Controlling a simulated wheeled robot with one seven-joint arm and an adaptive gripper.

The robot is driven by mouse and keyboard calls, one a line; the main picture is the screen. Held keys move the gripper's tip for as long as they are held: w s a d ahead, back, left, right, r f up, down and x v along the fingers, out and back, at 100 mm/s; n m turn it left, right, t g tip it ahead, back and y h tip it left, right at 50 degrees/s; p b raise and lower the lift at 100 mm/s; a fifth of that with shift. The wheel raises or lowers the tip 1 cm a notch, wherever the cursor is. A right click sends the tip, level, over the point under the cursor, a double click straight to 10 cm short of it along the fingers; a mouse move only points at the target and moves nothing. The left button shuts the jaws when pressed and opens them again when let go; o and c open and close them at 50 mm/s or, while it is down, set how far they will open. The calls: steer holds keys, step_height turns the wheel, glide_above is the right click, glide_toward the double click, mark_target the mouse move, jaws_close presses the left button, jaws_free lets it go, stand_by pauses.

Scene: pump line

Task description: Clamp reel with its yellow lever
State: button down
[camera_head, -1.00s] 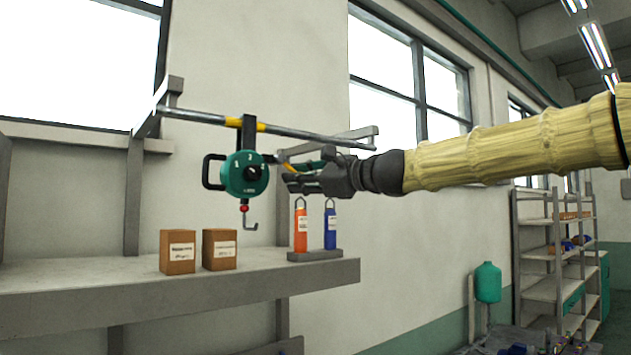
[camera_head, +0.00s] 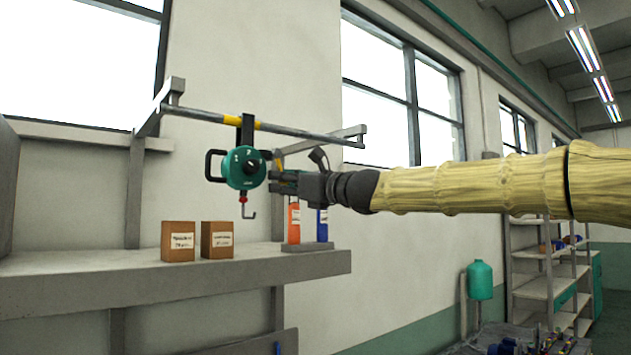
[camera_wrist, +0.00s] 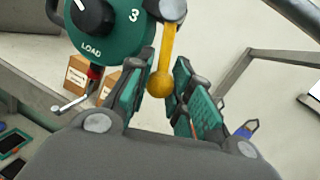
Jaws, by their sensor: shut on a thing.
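The teal reel (camera_head: 245,168) hangs from the rail by a dark bracket, with a black dial, a black handle at its left and a hook below. Its face also shows at the top left of the wrist view (camera_wrist: 108,22), with "3" and "LOAD" readable. The yellow lever (camera_wrist: 163,60) points down from a dark pivot at the reel's right side and ends in a round knob. My gripper (camera_wrist: 165,72) is shut on the lever, with its teal-padded fingers on either side of it. In the head view, my gripper (camera_head: 284,182) is at the reel's right edge and the grip is too small to make out.
The grey rail (camera_head: 310,134) with yellow bands runs above my gripper. Below, a shelf (camera_head: 150,287) bears two cardboard boxes (camera_head: 178,241) and, in a rack, an orange bottle (camera_head: 293,224) and a blue bottle (camera_head: 322,228). My gripper hangs just above the bottles.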

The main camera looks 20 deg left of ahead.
steer(key=shift+s+a+r, duration=0.15)
steer(key=shift+s+a, duration=0.05)
steer(key=shift+s, duration=0.05)
steer(key=shift+d+m, duration=0.15)
steer(key=shift+m, duration=0.15)
steer(key=c, duration=1.2)
jaws_free()
steer(key=shift+c, duration=0.2)
steer(key=shift+d, duration=0.1)
steer(key=shift+s+d+f, duration=0.1)
steer(key=shift+d+f, duration=0.1)
steer(key=shift+d, duration=0.2)
steer(key=r+v, duration=0.1)
steer(key=v, duration=0.6)
steer(key=shift+f, duration=0.4)
steer(key=shift+s, duration=0.1)
